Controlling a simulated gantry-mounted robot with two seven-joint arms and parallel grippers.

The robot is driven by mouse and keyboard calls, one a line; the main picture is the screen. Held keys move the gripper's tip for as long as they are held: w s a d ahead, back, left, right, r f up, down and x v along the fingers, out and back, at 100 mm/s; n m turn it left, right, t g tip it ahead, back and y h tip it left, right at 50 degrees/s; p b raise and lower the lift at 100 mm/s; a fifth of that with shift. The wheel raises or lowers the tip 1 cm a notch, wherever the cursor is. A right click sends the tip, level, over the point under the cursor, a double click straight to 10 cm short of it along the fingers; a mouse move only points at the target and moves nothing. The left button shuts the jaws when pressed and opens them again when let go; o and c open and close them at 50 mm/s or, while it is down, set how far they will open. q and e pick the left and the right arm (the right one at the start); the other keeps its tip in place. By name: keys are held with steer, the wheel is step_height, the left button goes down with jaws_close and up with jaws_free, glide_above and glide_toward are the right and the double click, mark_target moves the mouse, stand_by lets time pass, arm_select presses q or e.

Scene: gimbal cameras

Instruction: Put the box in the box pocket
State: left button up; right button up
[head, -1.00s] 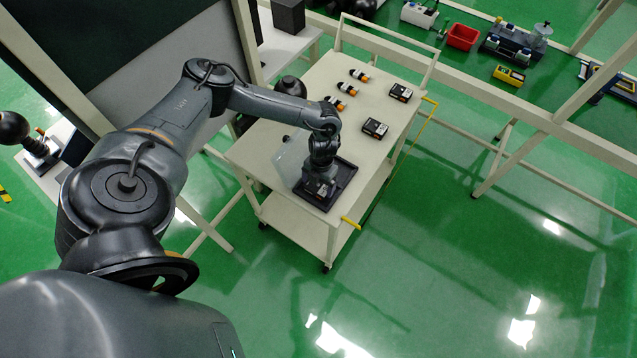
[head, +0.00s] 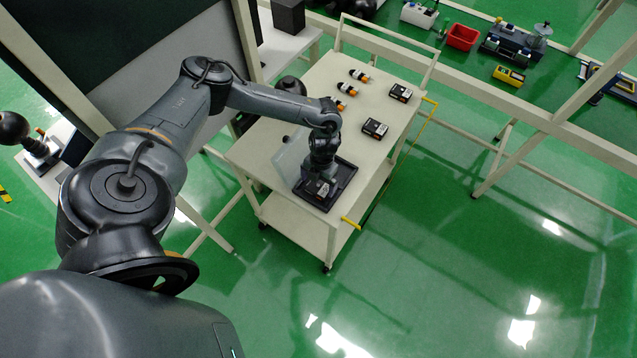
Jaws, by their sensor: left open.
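A black open case (head: 343,184) lies at the near end of the white cart, with a clear raised lid (head: 290,158) on its left side. My left gripper (head: 319,181) is open, pointing down over the case. A small dark box with a pale label (head: 323,189) shows right at the fingertips, within the case's outline. I cannot tell whether it sits fully in a pocket; the gripper and wrist hide part of the case. My right gripper is not in view.
Several small black-and-orange cylindrical parts (head: 347,89) lie at the back left of the cart top (head: 350,135). A bench behind holds a red bin (head: 463,37) and a yellow device (head: 509,75).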

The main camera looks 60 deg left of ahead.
mark_target(321, 183)
arm_select(q)
step_height(321, 183, up, 10)
steer(key=w, duration=0.1)
steer(key=w+d+f+t+h, duration=0.1)
steer(key=w+d+f, duration=0.1)
steer(key=d, duration=0.6)
steer(key=w+d+f+t+h, duration=0.1)
steer(key=d+f+t, duration=0.1)
steer(key=d, duration=0.6)
steer(key=d+r+n+t+h, duration=0.1)
steer(key=d+r+n+t, duration=0.3)
steer(key=d, duration=0.6)
steer(key=d+r+n+t+h, duration=0.1)
steer(key=d+r+n, duration=0.1)
steer(key=d+n, duration=0.5)
steer(key=s+a+r+n+g+y, duration=0.1)
steer(key=s+a+n+g+y, duration=0.2)
steer(key=s+a+n, duration=0.8)
steer(key=s+n+y, duration=0.1)
steer(key=s+n, duration=0.1)
steer(key=n, duration=0.4)
steer(key=shift+s+a+r, duration=0.15)
steer(key=shift+s+a, duration=0.05)
steer(key=shift+a, duration=0.1)
